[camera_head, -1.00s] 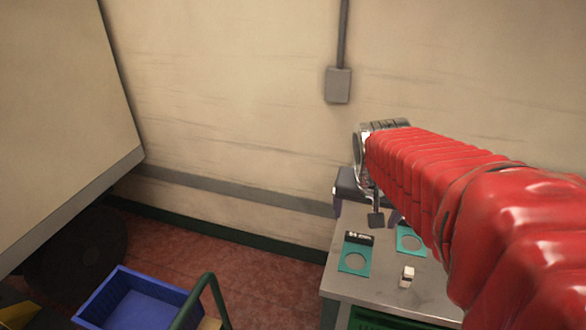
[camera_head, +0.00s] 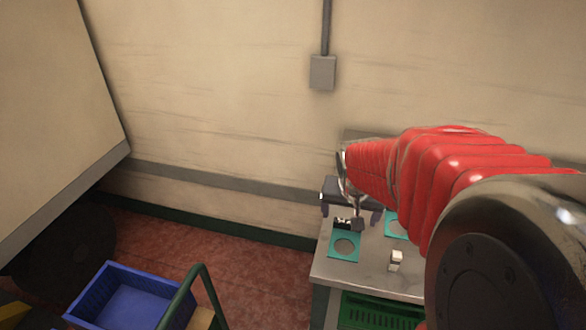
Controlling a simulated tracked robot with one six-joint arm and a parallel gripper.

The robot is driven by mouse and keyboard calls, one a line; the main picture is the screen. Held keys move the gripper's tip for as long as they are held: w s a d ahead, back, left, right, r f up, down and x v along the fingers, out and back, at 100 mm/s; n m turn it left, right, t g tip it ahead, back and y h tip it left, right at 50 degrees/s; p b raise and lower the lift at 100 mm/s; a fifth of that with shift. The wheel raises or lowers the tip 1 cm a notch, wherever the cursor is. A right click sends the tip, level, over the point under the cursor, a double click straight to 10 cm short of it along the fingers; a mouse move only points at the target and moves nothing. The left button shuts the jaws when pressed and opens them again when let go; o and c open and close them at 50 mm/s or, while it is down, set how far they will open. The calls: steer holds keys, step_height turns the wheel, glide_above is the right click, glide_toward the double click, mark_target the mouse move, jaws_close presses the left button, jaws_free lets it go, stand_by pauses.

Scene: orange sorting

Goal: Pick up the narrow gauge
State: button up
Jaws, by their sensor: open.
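Two teal plate gauges with round holes lie on the grey metal table (camera_head: 375,287). The left gauge (camera_head: 334,256) shows its hole and a black label with pale marks at its far edge. The right gauge (camera_head: 390,230) is mostly hidden by my red-sleeved arm. I cannot tell from this view which one is the narrow gauge. My gripper (camera_head: 357,222) is open and empty, pointing down near the far right edge of the left gauge. One dark finger pad shows and partly overlaps the label. Its height above the plate is hard to judge.
A small white block (camera_head: 396,261) stands on the table near the gauges. A dark object (camera_head: 331,187) sits behind the gauges by the wall. A green crate (camera_head: 380,312) is below the table's front edge. A blue bin (camera_head: 130,303) stands at the lower left.

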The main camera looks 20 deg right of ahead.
mark_target(348, 223)
steer(key=shift+f, duration=0.2)
steer(key=shift+x, duration=2.5)
steer(key=shift+d, duration=0.1)
steer(key=shift+c, duration=0.5)
steer(key=c, duration=1)
steer(key=shift+r, duration=0.1)
steer(key=shift+c, duration=0.2)
step_height(348, 223, up, 10)
